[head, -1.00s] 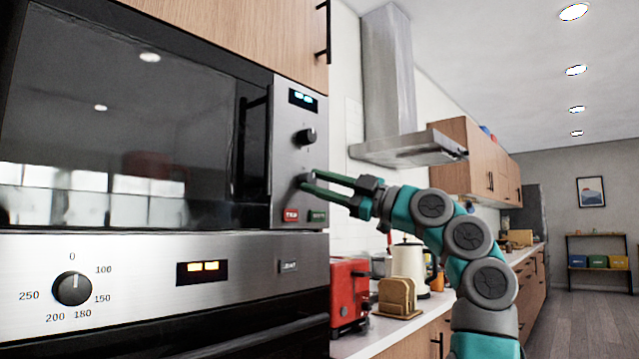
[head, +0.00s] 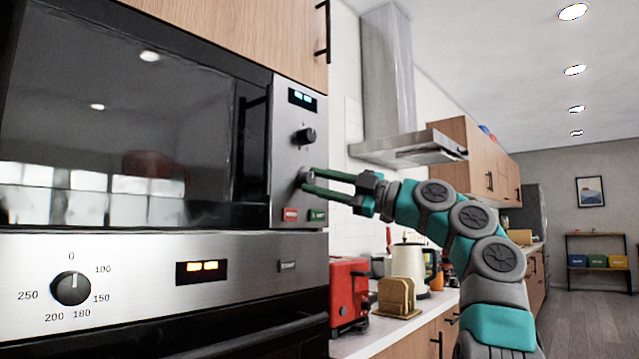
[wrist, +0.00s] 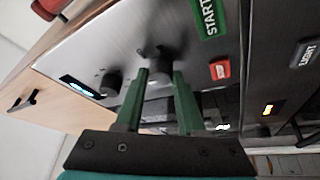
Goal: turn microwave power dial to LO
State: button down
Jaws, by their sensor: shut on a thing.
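The microwave's steel control panel (head: 283,160) is at the right of the microwave in the head view. It carries an upper dark dial (head: 304,136) and a lower dark dial (head: 300,177). My gripper (head: 308,181) reaches in from the right and is shut on the lower dial. In the wrist view, the lower dial (wrist: 160,54) sits between the green fingertips (wrist: 161,75), and the upper dial (wrist: 111,83) is clear to the left. The dial markings and pointers are too small or hidden to read, so I cannot tell the setting or which dial is for power.
A red button (head: 290,214) and a green START button (wrist: 208,15) lie close below the held dial. The oven (head: 130,285) with its own dial (head: 71,288) is below. A red toaster (head: 348,293) and a kettle (head: 408,265) stand on the counter.

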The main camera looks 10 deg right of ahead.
dwell(0.5)
jog(key=c, duration=0.5)
grip_release()
jog(key=b+v, duration=0.1)
jog(key=v, duration=0.6)
jog(key=shift+s+d+f, duration=0.15)
jog(key=shift+s+d, duration=0.05)
jog(key=shift+d, duration=0.1)
jog(key=shift+d, duration=0.1)
